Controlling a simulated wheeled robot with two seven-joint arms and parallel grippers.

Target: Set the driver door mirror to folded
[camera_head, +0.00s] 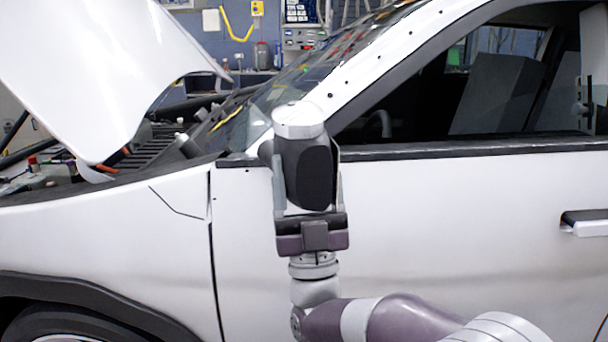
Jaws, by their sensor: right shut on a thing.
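The driver door mirror (300,122) has a white cap and a dark lower body. It sits at the front lower corner of the side window, by the base of the windshield pillar. My right gripper (307,165) reaches up from below, with one finger on each side of the mirror's dark body, and is shut on it. The gripper and its fingers hide part of the mirror's lower sides and the door behind. I cannot tell the mirror's exact fold angle from this view. My left gripper is not in view.
The white driver door (430,230) fills the right side, with a door handle (588,222) at the far right. The raised hood (85,70) hangs over the open engine bay at upper left. The front wheel (60,325) is at lower left. Shop equipment stands behind the car.

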